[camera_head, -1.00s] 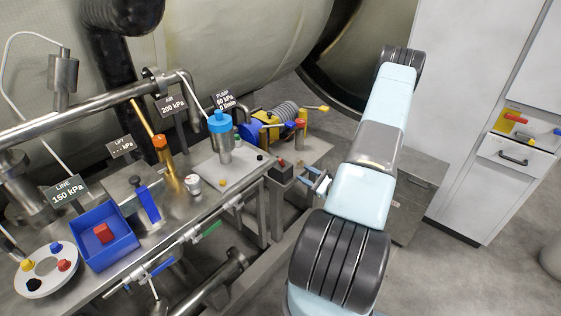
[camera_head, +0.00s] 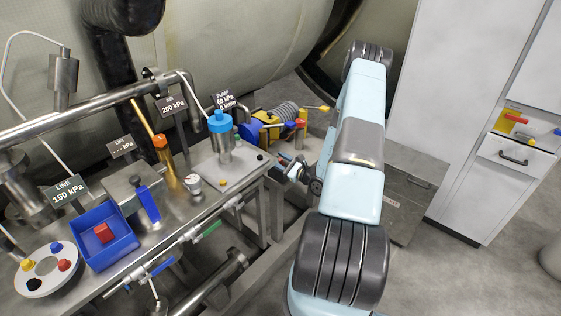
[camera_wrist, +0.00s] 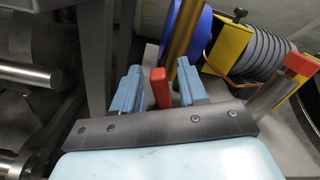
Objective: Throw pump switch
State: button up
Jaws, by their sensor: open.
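The pump (camera_head: 262,131), with a blue and yellow body and a grey coil, stands at the far end of the bench in the head view. In the wrist view my gripper (camera_wrist: 158,88) is open, with one pale blue finger on each side of a red switch lever (camera_wrist: 161,88). The lever stands between the fingers; I cannot tell whether either touches it.
The pump's blue disc and yellow frame (camera_wrist: 229,46) lie just beyond the fingers. A red-topped post (camera_wrist: 285,80) stands to the right. The bench left of my gripper holds a blue-capped cylinder (camera_head: 221,140), a blue tray (camera_head: 125,250) and several valves. A grey cabinet (camera_head: 408,185) stands right of my arm.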

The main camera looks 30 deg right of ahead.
jog(key=shift+w, duration=0.2)
grip_shut()
dwell(0.3)
jog(key=shift+d, duration=0.1)
jog(key=m, duration=0.1)
jog(key=d+m, duration=0.1)
jog(key=m, duration=0.3)
jog(key=shift+w+d+r, duration=0.15)
jog(key=shift+w+d, duration=0.05)
jog(key=shift+d, duration=0.05)
jog(key=shift+w+d+m, duration=0.15)
jog(key=shift+d+m, duration=0.2)
jog(key=shift+m, duration=0.9)
jog(key=shift+w+d+m, duration=0.1)
jog(key=shift+d+m, duration=0.2)
jog(key=shift+m, duration=0.95)
